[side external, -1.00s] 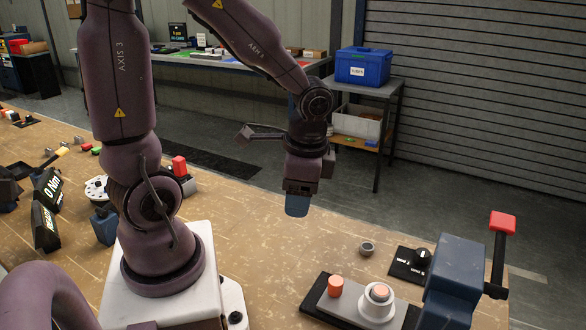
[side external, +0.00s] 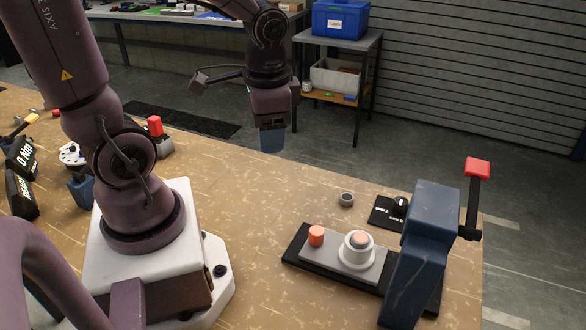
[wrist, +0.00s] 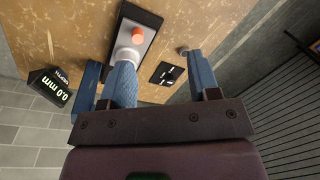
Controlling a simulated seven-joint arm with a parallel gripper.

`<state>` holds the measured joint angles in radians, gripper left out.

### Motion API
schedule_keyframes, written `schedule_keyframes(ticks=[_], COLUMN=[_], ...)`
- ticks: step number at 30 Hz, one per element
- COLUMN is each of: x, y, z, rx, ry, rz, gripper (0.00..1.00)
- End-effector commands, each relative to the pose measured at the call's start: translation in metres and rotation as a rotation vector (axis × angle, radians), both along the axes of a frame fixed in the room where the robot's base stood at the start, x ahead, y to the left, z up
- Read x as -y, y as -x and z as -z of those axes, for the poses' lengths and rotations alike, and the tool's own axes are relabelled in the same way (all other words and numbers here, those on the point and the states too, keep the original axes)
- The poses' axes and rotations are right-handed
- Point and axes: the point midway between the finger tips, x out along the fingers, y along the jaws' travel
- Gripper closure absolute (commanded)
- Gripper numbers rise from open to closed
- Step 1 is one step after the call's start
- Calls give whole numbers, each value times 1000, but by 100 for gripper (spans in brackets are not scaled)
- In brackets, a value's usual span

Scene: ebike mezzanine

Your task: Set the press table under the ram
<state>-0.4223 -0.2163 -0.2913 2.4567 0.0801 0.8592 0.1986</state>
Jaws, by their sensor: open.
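The press table (side external: 335,243) is a grey plate on a black base (side external: 297,257) on the bench. An orange knob (side external: 316,235) stands at its left end. A white flanged holder (side external: 357,258) with a salmon-coloured piece in it sits further right, close to the press. The blue press body (side external: 430,225) has a red-tipped lever (side external: 477,168), standing upright. The ram is not clearly visible. My gripper (side external: 271,142) is open and empty, pointing down above the bench, behind and left of the table. The wrist view shows its blue fingers apart (wrist: 160,80), with the orange knob (wrist: 138,35) beyond them.
A small grey ring (side external: 346,199) and a black panel with a knob (side external: 387,212) lie behind the table. A depth display (wrist: 50,90) reads 0.0 mm. Bare bench (side external: 235,200) lies left of the table. A side stand with a blue bin (side external: 341,19) is behind.

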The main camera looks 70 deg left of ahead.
Motion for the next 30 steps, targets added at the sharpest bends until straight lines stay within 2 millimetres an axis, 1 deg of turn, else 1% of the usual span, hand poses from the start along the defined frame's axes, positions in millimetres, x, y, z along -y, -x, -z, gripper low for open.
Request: schedule_keyframes(ticks=[1,2,4,5,6,8,9,12,15,18,23,26,30], x=[0,0,3,6,10,17,23,38,48,47,47,48,49], y=[-2,-4,-12,-16,-22,-31,-38,-55,-67,-73,-73,-72,-72], z=[12,19,37,46,56,69,76,89,89,88,95,109,138], rx=[-50,-76,-135,-155,-175,-187,-184,-151,-113,-95,-97,-99,-102], ry=[10,16,33,46,63,94,113,143,125,99,97,101,103], rz=[15,42,171,244,355,530,652,948,1153,1260,1306,1306,1307], gripper=[44,44,44,44,44,44,44,44,44,44,44,44,44])
